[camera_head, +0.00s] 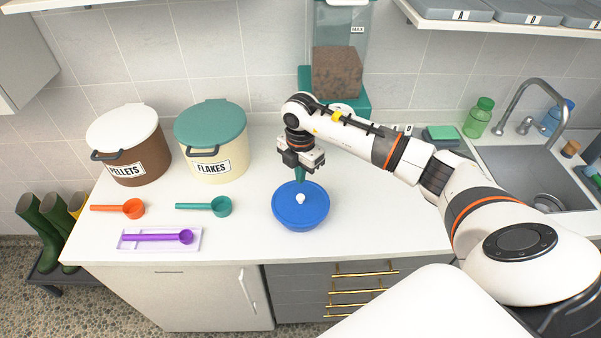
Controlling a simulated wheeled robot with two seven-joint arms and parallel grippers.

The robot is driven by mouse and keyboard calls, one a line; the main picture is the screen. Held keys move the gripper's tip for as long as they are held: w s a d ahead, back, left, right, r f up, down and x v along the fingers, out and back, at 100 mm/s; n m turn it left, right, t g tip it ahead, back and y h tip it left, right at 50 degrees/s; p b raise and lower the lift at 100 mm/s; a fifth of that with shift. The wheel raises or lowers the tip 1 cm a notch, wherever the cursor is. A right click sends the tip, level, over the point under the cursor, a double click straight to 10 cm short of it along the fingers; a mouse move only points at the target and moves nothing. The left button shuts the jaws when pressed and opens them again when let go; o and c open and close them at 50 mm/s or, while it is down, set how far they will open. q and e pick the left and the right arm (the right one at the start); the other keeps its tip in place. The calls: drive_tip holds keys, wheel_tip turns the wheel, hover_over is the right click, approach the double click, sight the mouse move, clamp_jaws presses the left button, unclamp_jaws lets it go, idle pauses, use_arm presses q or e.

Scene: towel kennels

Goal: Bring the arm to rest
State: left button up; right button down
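My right arm reaches in from the right over the white counter (240,235). Its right gripper (299,176) points down above a blue lidded bowl (300,212) with a white knob (300,199). The fingertips appear teal and stand a little behind and above the knob, seemingly apart from it. The fingers are small here and I cannot tell whether they are open or shut. I see nothing clearly held. My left gripper is not in view.
A pellets tub (140,165) and a flakes tub (222,165) stand at the back left. Orange (133,208), teal (221,206) and purple (185,237) scoops lie in front. A teal dispenser (356,108) stands behind my arm. The sink (535,170) is right.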

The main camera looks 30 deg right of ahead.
sight(301, 197)
drive_tip(key=shift+f, duration=0.1)
idle(0.3)
drive_tip(key=shift+f+b, duration=2.35)
drive_tip(key=shift+f, duration=0.8)
drive_tip(key=shift+r, duration=0.1)
wheel_tip(301, 197, up, 7)
drive_tip(key=p, duration=0.5)
